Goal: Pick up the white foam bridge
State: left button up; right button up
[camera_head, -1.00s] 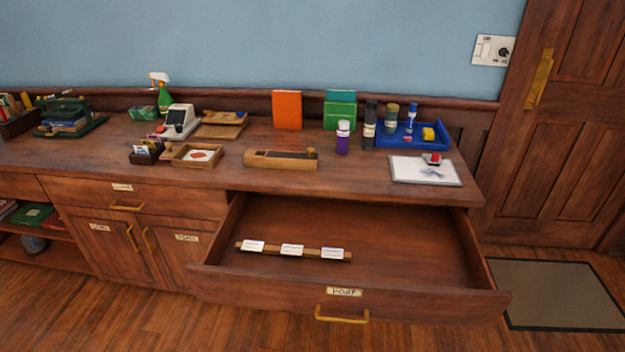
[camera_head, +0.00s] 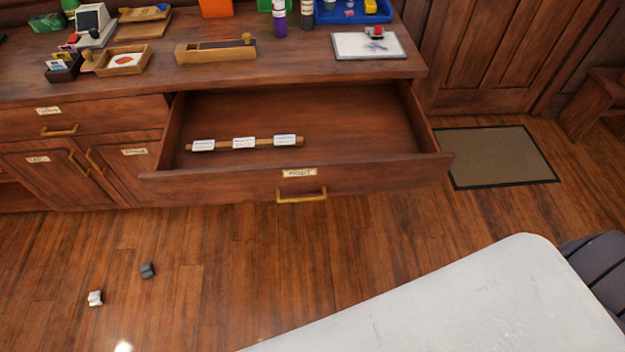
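A small white blocky piece (camera_head: 95,298) lies on the wooden floor at the lower left. It may be the white foam bridge, but it is too small for me to make out its shape for sure. A dark grey piece (camera_head: 147,270) of similar size lies just up and right of it. A bright white spot (camera_head: 123,347) shows at the bottom edge, mostly cut off. Neither of my grippers is in view.
A drawer (camera_head: 300,180) stands pulled out from the wooden counter (camera_head: 290,70), with a labelled wooden strip (camera_head: 225,144) inside. A pale surface with a rounded corner fills the bottom right; I cannot tell whether it is mine. The left floor is mostly clear.

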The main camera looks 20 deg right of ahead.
aim_at(95, 299)
jog(key=u, duration=1.5)
jog(key=i, duration=0.45)
